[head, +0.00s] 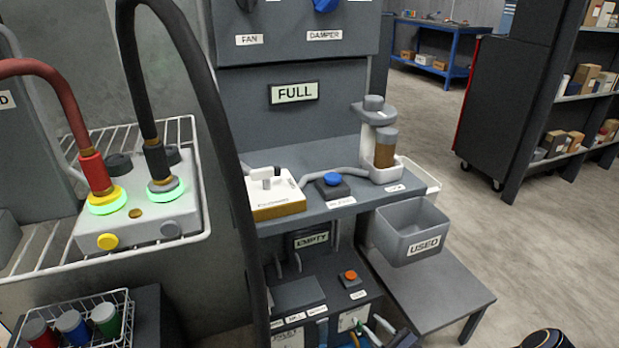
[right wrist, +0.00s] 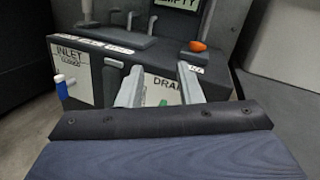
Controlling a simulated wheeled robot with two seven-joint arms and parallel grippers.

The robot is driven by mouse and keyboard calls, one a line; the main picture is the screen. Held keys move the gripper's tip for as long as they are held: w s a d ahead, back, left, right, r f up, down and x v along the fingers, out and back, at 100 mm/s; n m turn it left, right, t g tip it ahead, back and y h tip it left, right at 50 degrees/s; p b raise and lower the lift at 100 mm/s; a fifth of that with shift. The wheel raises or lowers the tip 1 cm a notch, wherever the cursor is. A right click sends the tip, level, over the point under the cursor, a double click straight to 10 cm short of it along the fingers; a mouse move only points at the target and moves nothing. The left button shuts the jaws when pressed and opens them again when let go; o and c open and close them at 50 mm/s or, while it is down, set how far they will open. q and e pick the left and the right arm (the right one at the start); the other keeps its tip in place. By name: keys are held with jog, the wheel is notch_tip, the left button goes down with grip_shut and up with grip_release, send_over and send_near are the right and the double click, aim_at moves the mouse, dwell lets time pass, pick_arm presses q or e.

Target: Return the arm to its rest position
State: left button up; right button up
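My right gripper (right wrist: 160,82) shows in the right wrist view with its two grey fingers apart and nothing between them. It is in front of the lower unit with the INLET and DRAIN labels (right wrist: 160,82). A green piece shows beyond the fingers at the DRAIN label. My left gripper is in neither view.
The lower unit (head: 295,297) has an orange button (head: 351,275). Above it stands a grey shelf (head: 318,208) with a blue button (head: 332,179). A black hose (head: 215,130) crosses the view. Open floor (head: 540,260) lies right.

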jog(key=s+a+r+n+g+y, duration=0.1)
jog(key=s+r+n+g, duration=0.3)
jog(key=r, duration=0.4)
jog(key=s+a+r+n+g, duration=0.2)
jog(key=r+n+g, duration=0.2)
jog(key=r+n, duration=0.4)
jog(key=s+a+r+n+g+y, duration=0.1)
jog(key=s+r+n+g, duration=0.25)
jog(key=r, duration=0.55)
jog(key=s+d+r+n+t+h, duration=0.1)
jog(key=s+d+r+n+h, duration=0.15)
jog(key=s, duration=0.45)
jog(key=s+d+r+n+t+h, duration=0.1)
jog(key=s+r+n+h, duration=0.25)
jog(key=s, duration=0.35)
jog(key=s+d+r+n+h, duration=0.1)
jog(key=s+r+n+h, duration=0.1)
jog(key=s+h, duration=0.3)
notch_tip(320, 180, up, 29)
jog(key=s+y+p, duration=0.1)
jog(key=p, duration=2.8)
jog(key=shift+s+d, duration=0.2)
jog(key=shift+s, duration=0.05)
